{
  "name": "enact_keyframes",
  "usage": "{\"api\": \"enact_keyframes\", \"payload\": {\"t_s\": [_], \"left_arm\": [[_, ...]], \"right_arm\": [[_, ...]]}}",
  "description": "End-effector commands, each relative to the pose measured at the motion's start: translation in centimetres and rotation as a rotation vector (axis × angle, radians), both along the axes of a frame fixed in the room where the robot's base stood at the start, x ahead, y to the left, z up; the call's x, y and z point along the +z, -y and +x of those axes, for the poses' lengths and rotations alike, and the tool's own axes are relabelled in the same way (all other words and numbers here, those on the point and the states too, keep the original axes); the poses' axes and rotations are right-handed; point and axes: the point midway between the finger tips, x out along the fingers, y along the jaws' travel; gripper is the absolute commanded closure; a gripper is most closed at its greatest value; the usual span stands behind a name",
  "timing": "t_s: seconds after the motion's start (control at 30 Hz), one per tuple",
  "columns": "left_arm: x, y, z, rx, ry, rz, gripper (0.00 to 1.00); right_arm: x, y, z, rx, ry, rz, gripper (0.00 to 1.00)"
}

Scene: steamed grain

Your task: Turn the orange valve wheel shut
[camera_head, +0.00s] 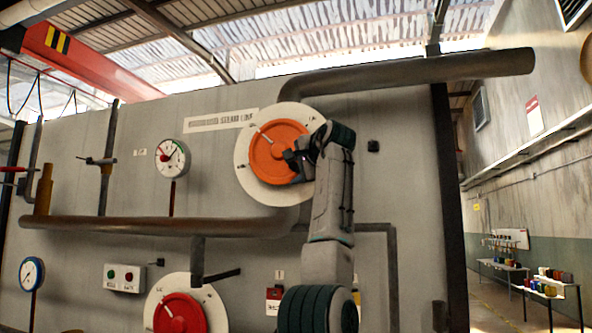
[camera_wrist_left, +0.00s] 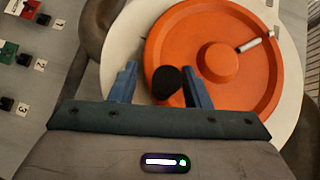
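The orange valve wheel (camera_head: 265,152) is a round disc with a central hub on a white round plate (camera_head: 245,180), high on the grey panel. A pale pointer bar shows at its upper left edge in the head view. The wheel fills much of the left wrist view (camera_wrist_left: 225,95), with a black knob (camera_wrist_left: 166,82) near its left side. My left gripper (camera_head: 298,163) is at the wheel's right side in the head view. Its two blue fingers (camera_wrist_left: 160,85) are apart on either side of the knob, with a gap at the left finger. My right gripper is not in view.
A thick pipe (camera_head: 420,72) runs above the wheel, and another (camera_head: 150,226) runs below it. A red wheel (camera_head: 180,315) sits lower down. A gauge (camera_head: 172,158) and a button box (camera_head: 124,278) are to the left. Open floor and shelves (camera_head: 545,285) lie at right.

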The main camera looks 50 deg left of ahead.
Motion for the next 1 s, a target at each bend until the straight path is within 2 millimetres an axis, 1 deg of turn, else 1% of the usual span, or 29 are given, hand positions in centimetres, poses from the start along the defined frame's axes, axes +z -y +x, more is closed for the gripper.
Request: {"api": "enact_keyframes", "payload": {"t_s": [0.17,0.27,0.37,0.6,0.7,0.83,1.0], "left_arm": [[0.1,0.2,-0.1,-0.001,0.003,0.002,0.57],[0.2,1.2,-0.3,-0.003,0.005,0.004,0.57],[0.3,2.8,-0.7,-0.004,0.006,0.002,0.57],[1.1,7.5,-1.9,-0.003,0.004,0.002,0.57],[1.4,8.9,-2.2,-0.002,0.003,0.002,0.57],[1.6,10.0,-2.5,-0.001,0.001,0.0,0.57],[1.7,10.3,-2.6,0.0,0.001,0.0,0.57]], "right_arm": [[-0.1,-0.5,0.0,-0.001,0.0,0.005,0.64],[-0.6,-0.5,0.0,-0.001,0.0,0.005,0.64],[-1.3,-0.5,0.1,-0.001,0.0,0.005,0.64],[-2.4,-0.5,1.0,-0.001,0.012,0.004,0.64],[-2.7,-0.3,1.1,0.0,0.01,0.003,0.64],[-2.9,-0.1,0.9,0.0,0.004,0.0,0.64],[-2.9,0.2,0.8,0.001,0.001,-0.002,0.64]]}}
